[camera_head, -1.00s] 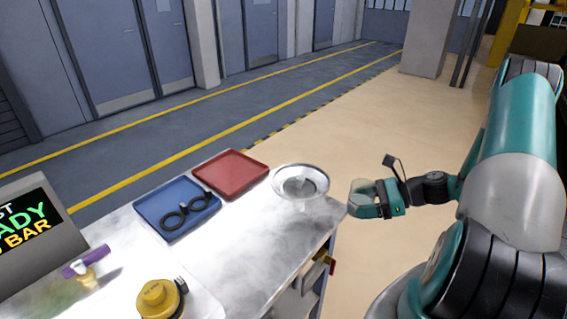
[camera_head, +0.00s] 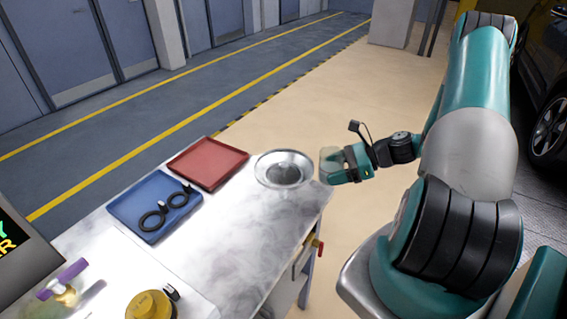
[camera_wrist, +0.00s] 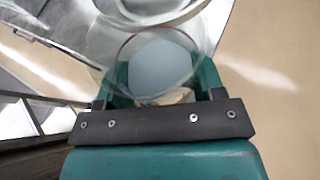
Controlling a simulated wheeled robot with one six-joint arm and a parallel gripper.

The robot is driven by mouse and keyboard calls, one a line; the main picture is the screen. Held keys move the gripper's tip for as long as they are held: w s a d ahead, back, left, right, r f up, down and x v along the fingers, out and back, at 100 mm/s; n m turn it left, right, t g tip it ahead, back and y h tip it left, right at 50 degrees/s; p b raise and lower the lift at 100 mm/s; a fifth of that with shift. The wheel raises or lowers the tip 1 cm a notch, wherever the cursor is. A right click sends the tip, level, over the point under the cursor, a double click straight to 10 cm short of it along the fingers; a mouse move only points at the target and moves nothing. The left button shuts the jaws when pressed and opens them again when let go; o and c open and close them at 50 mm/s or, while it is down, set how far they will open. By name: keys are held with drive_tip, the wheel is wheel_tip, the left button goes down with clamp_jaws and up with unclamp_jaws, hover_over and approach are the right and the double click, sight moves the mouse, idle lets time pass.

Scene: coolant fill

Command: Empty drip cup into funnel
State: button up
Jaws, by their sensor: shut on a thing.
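A wide, shiny metal funnel (camera_head: 284,170) sits at the table's far right corner; part of it shows at the top of the wrist view (camera_wrist: 205,12). My gripper (camera_head: 334,172) is just right of the funnel, shut on a clear drip cup (camera_head: 328,160). In the wrist view the cup (camera_wrist: 152,98) is between my fingers, its round rim facing the camera and a pale blue-grey disc inside. I cannot tell whether that disc is liquid or the cup's bottom. The cup's far side lies close to or over the funnel's edge; its exact tilt is unclear.
On the marble-topped table (camera_head: 225,240) are a red tray (camera_head: 208,163), a blue tray (camera_head: 135,208) with black rings (camera_head: 165,207), a yellow cap (camera_head: 148,305) and a purple-handled item (camera_head: 66,278). A screen (camera_head: 20,245) stands left. A dark car (camera_head: 548,100) is at right.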

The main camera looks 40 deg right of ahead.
sight(320, 154)
drive_tip(key=shift+g+h, duration=0.5)
drive_tip(key=shift+h, duration=0.1)
drive_tip(key=shift+w+a+r+p, duration=0.15)
drive_tip(key=shift+r+p, duration=0.8)
drive_tip(key=shift+r, duration=0.45)
drive_tip(key=shift+w+a+r+p, duration=0.15)
drive_tip(key=shift+r+p, duration=0.75)
drive_tip(key=shift+r, duration=0.45)
drive_tip(key=shift+w+a+r+g+h+p, duration=0.5)
drive_tip(key=shift+a+r+g+h, duration=0.2)
drive_tip(key=shift+g+h, duration=0.3)
drive_tip(key=shift+w+a+r+g+h+p, duration=0.6)
drive_tip(key=shift+g+h, duration=0.2)
drive_tip(key=shift+h, duration=0.3)
drive_tip(key=shift+a+f+g+h+b, duration=0.1)
drive_tip(key=shift+f+g+h+b, duration=0.15)
drive_tip(key=shift+g+h, duration=0.4)
drive_tip(key=shift+f+g+h, duration=0.2)
drive_tip(key=shift+g+h, duration=0.3)
drive_tip(key=shift+h, duration=0.2)
drive_tip(key=shift+f+g+h, duration=0.2)
drive_tip(key=shift+g+h, duration=0.25)
drive_tip(key=shift+h, duration=0.2)
idle(0.5)
